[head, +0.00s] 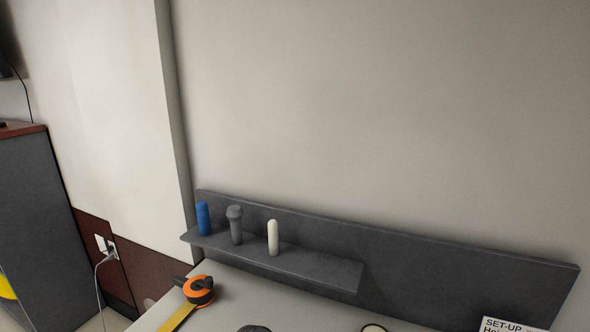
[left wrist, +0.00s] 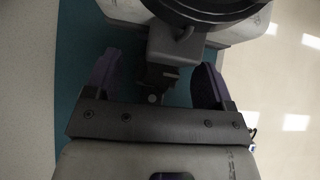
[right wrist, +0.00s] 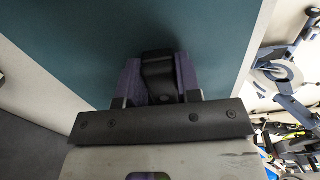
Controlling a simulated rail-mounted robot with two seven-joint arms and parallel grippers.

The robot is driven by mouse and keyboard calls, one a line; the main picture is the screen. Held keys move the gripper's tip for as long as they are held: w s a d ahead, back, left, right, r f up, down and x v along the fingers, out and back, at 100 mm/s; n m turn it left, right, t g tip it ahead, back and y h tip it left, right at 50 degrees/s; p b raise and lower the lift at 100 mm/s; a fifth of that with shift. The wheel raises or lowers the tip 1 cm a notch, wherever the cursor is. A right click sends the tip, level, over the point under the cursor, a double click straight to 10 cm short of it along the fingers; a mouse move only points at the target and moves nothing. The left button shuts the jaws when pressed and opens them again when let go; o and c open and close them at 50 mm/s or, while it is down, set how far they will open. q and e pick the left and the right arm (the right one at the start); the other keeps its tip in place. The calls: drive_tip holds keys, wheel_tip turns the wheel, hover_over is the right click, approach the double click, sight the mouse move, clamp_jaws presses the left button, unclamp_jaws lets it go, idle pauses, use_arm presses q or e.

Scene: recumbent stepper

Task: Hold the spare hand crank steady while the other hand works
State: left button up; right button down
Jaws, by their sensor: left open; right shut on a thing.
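In the right wrist view my right gripper (right wrist: 157,64) is shut on a dark grey, smooth, bent piece, which I take to be the spare hand crank (right wrist: 158,78). Its far end is hard to make out against the teal surface. In the left wrist view my left gripper (left wrist: 157,66) is open, with its two purple fingers wide apart. A dark grey block with a small jutting part (left wrist: 172,50) shows between and beyond the fingers. I cannot tell whether they touch it. Neither gripper shows in the head view.
In the head view a grey shelf (head: 318,268) holds a blue grip (head: 203,218), a grey knobbed grip (head: 236,225) and a white grip (head: 273,238). An orange and black tape measure (head: 199,290) lies left. A set-up card (head: 510,325) stands lower right.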

use_arm(q)
drive_tip(key=v, duration=1.2)
drive_tip(key=shift+f, duration=0.1)
drive_tip(key=shift+c, duration=0.2)
drive_tip(key=shift+s+d+f, duration=0.1)
drive_tip(key=shift+d, duration=0.05)
drive_tip(key=shift+c, duration=0.8)
drive_tip(key=shift+x, duration=0.85)
drive_tip(key=shift+c, duration=1.1)
drive_tip(key=shift+x, duration=4.9)
drive_tip(key=shift+c, duration=0.4)
